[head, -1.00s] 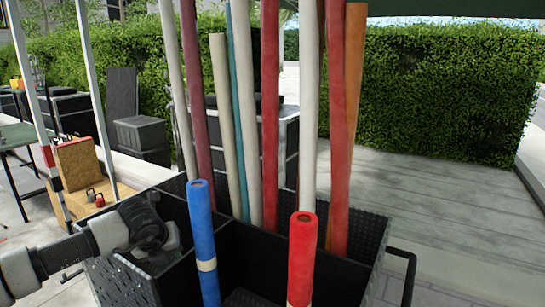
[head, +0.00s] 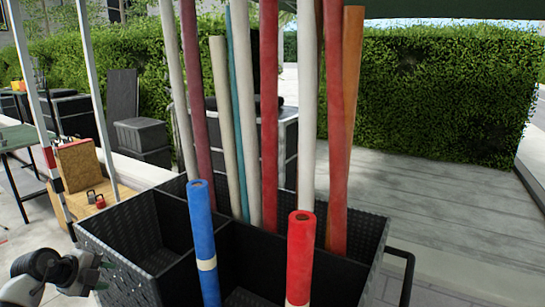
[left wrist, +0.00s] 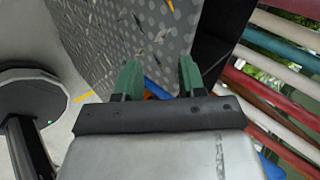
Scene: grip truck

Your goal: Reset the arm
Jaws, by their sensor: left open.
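My left gripper (left wrist: 157,82) shows in the left wrist view with its two green fingers apart and nothing between them. In the head view my left arm is at the lower left, outside the black bin and left of its near corner; the fingers are hard to make out there. The black divided bin (head: 120,262) holds a blue roll (head: 203,240), a red roll (head: 300,255) and several tall tubes. The bin's patterned outer wall (left wrist: 130,35) shows ahead of the fingers in the left wrist view. My right gripper is not in view.
Tall white, red, teal and orange tubes stand at the back of the bin, such as a red tube (head: 270,120). A black handle (head: 408,270) sticks out at the bin's right. A wooden board (head: 82,165) and a white pole (head: 98,90) stand at the left.

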